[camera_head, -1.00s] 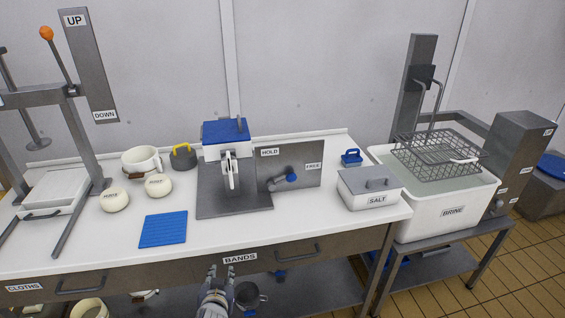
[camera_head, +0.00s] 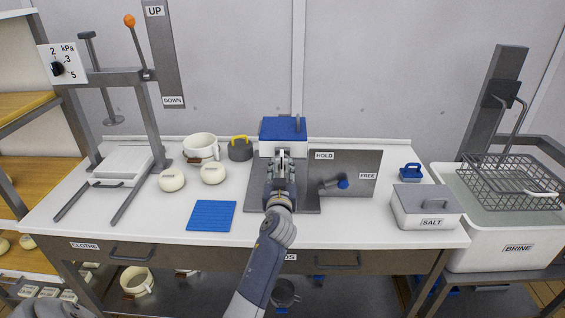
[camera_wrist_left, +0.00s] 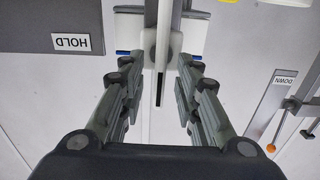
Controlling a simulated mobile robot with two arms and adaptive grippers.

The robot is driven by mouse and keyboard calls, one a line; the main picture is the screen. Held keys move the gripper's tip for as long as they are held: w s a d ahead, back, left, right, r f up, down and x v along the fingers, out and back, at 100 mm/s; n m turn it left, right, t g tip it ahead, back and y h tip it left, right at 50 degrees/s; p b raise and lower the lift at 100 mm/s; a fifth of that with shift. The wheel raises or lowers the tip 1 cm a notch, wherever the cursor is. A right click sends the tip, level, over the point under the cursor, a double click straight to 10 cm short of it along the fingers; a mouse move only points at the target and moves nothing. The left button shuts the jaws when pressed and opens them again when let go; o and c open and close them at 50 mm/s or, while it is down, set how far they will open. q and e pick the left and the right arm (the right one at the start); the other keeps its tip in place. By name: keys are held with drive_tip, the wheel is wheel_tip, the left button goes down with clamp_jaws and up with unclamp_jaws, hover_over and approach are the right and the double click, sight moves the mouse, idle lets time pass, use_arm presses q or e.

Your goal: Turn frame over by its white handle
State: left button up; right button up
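The frame (camera_head: 271,130) is a white block with a blue top, held upright on a grey stand at the back middle of the table. Its white handle (camera_wrist_left: 163,42) faces me and shows between my fingers in the left wrist view. My left gripper (camera_head: 283,163) is in front of the frame. In the left wrist view the gripper (camera_wrist_left: 158,85) has its fingers spread, one on each side of the handle, with gaps visible. In the head view the gripper mostly hides the handle.
Right of the frame stands a grey plate (camera_head: 362,165) marked HOLD and FREE, with a blue-tipped lever (camera_head: 342,184). A blue mat (camera_head: 211,215) and two cheeses (camera_head: 172,180) lie left. A salt box (camera_head: 425,207) stands right, beside the brine vat (camera_head: 490,240).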

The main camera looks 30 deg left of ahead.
use_arm(q)
drive_tip(key=shift+x, duration=1.55)
use_arm(e)
drive_tip(key=shift+d+r, duration=0.15)
drive_tip(key=shift+d, duration=0.25)
use_arm(q)
clamp_jaws()
drive_tip(key=shift+a, duration=0.1)
